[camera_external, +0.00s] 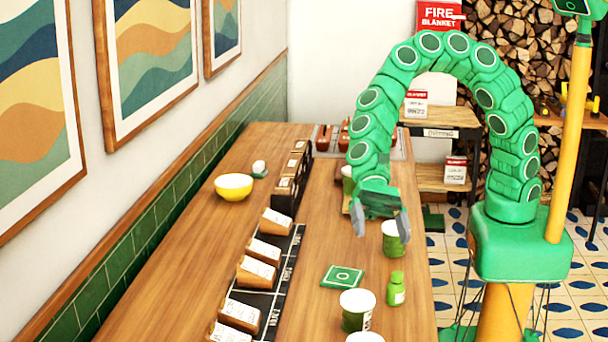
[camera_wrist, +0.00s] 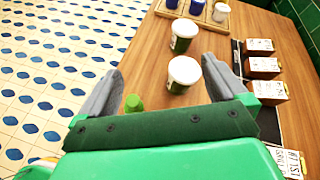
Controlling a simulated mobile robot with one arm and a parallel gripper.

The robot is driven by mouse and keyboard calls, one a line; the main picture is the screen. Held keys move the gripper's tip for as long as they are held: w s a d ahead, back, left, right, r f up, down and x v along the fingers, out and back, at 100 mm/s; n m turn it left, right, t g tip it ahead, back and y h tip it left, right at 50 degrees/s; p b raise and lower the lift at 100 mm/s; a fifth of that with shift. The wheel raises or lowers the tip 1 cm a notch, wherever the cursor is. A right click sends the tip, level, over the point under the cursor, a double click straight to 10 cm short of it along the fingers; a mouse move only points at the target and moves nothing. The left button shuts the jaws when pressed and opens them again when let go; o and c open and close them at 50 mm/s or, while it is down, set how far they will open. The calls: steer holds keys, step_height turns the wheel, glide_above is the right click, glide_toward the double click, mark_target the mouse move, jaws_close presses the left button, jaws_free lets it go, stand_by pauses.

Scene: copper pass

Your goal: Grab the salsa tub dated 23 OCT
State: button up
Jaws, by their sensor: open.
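Several green tubs with white lids stand along the counter's right side. One tub (camera_external: 390,243) is just below my gripper (camera_external: 380,222), whose right finger overlaps it in the picture; I cannot tell if they touch. A second tub (camera_external: 355,316) stands nearer the camera, with another (camera_external: 364,338) cut off at the bottom edge. One more (camera_external: 348,181) is partly hidden behind my arm. In the wrist view, two tubs (camera_wrist: 183,76) (camera_wrist: 184,34) stand beyond my open, empty fingers (camera_wrist: 162,72). No date is legible, so I cannot tell which tub reads 23 OCT.
A small green bottle (camera_external: 396,291) and a green square (camera_external: 342,277) lie near the tubs. Labelled boxes (camera_external: 256,272) line a black strip. A yellow bowl (camera_external: 234,187) stands at left.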

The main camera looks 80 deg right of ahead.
mark_target(358, 294)
steer(key=w+a+f+m, duration=0.1)
steer(key=f, duration=0.1)
steer(key=w+a+f+m+t, duration=0.1)
steer(key=a+f+m, duration=0.1)
steer(key=f, duration=0.1)
steer(key=w+a+f+m, duration=0.1)
steer(key=f, duration=0.1)
steer(key=shift+w+a+f+m, duration=0.2)
steer(key=shift+w+f+m, duration=0.2)
steer(key=shift+x, duration=1.25)
steer(key=shift+w+x, duration=0.25)
steer(key=shift+x, duration=1.05)
steer(key=shift+w+x, duration=0.25)
steer(key=shift+x, duration=1)
steer(key=shift+f, duration=0.1)
steer(key=c, duration=1.1)
